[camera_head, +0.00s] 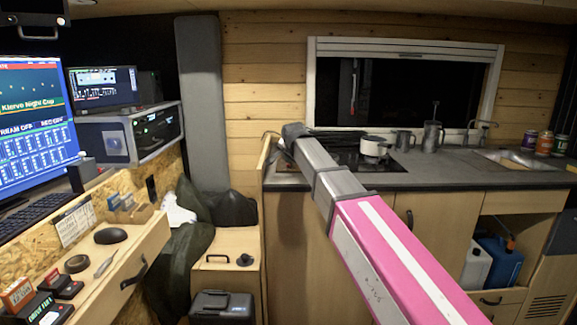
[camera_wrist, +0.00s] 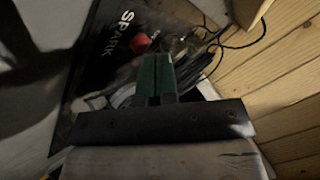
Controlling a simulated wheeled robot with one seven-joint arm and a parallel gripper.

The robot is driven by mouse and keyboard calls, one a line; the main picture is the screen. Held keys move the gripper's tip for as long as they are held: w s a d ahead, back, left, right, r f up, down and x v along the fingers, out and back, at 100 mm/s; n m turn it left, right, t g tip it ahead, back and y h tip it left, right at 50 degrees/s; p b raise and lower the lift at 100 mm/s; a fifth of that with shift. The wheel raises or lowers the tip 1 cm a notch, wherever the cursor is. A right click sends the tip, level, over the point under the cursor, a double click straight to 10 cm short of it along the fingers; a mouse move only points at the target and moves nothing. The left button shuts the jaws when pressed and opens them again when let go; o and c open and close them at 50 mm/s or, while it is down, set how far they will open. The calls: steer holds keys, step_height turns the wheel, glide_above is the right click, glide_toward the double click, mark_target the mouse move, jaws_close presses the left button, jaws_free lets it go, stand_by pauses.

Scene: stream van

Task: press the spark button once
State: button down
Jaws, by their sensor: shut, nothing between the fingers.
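The spark button (camera_wrist: 140,42) is a small red knob in the wrist view, on a dark panel (camera_wrist: 97,48) lettered SPARK. My gripper (camera_wrist: 157,58) shows there as two dark green fingers pressed together, with nothing between them. The fingertips sit just below and to the right of the button in the picture. I cannot tell how far apart they are in depth. In the head view my pink and grey arm reaches to the left end of the counter, where its end hides the fingertips and the button.
A dark hob (camera_head: 346,160) with a white pot (camera_head: 374,147) lies right of my arm's end. Metal mugs (camera_head: 432,136) stand further right on the counter (camera_head: 455,172). Loose black cables (camera_wrist: 230,38) lie beyond the fingers. A desk with screens (camera_head: 36,125) stands on the left.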

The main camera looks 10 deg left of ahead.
steer(key=shift+f, duration=0.4)
stand_by(0.3)
steer(key=shift+r, duration=0.85)
steer(key=shift+r, duration=0.15)
steer(key=shift+r, duration=2.4)
